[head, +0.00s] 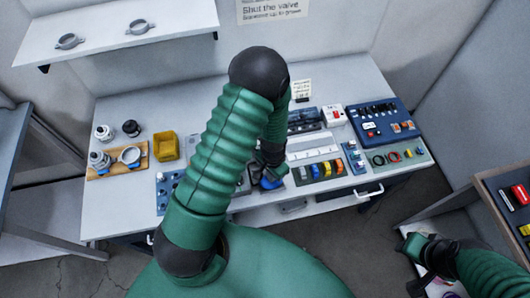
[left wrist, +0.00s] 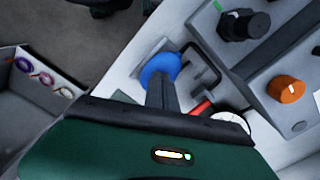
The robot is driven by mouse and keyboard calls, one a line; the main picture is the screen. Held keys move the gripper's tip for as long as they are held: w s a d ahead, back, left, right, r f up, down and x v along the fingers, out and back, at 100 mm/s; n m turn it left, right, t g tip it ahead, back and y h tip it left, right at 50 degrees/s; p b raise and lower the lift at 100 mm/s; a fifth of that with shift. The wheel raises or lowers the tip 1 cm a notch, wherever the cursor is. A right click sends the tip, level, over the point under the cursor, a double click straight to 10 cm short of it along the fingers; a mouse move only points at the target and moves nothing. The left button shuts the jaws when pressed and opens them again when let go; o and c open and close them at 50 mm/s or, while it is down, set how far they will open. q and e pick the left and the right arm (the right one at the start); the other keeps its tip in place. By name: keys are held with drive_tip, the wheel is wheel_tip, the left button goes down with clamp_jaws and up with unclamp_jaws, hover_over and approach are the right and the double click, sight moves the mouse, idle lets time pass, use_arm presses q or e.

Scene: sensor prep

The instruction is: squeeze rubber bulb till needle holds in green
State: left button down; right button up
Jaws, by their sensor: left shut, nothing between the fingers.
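A blue rubber bulb (head: 271,184) sits near the front edge of the bench, and it also shows in the left wrist view (left wrist: 160,67). My left gripper (head: 266,163) points down at it. In the left wrist view its dark fingers (left wrist: 162,88) are shut with nothing between them, and their tips overlap the bulb's near side. I cannot tell whether they touch it. A white round dial (left wrist: 231,122) is mostly hidden behind my gripper, beside a red part (left wrist: 201,107); its needle cannot be read. My right gripper (head: 428,248) is low at the right, off the bench; its fingers are unclear.
A grey box with an orange knob (left wrist: 287,89) stands close to my left gripper. A yellow bin (head: 166,146) and a wooden tray (head: 103,174) are at the bench's left. A blue panel (head: 380,121) is at its right. A sign (head: 272,10) hangs behind.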

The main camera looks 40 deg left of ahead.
use_arm(q)
wheel_tip(320, 180, up, 7)
drive_tip(key=p, duration=0.5)
drive_tip(key=shift+p, duration=0.3)
wheel_tip(320, 180, down, 4)
drive_tip(key=m+b, duration=0.2)
drive_tip(key=m, duration=1.6)
drive_tip(key=shift+r+b, duration=0.15)
drive_tip(key=shift+b, duration=0.2)
drive_tip(key=shift+f, duration=0.4)
